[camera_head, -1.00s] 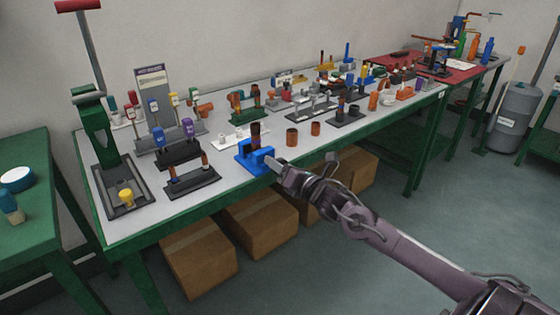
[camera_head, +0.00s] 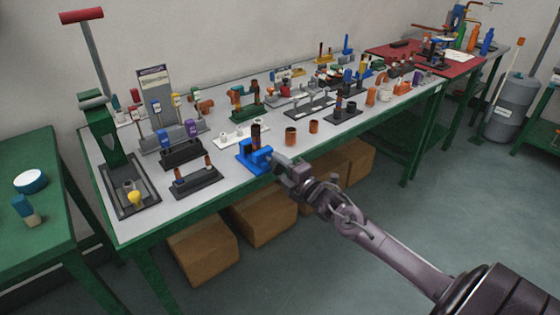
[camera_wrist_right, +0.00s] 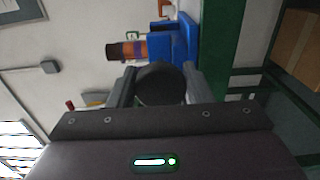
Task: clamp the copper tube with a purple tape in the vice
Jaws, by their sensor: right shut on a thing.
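The blue vice (camera_head: 253,159) stands at the front edge of the long table. A dark copper-brown tube (camera_head: 256,134) stands upright in it. In the right wrist view, the tube (camera_wrist_right: 122,50) shows purple and orange bands and sits against the blue vice (camera_wrist_right: 182,42). I cannot tell how tightly the jaws hold it. My right gripper (camera_head: 283,171) is at the front of the vice. In the wrist view its fingers are shut on a dark round knob, the vice handle (camera_wrist_right: 160,83), which hides part of the vice. My left gripper is not in view.
A green press (camera_head: 103,140) stands far left. Cardboard boxes (camera_head: 203,251) are under the table.

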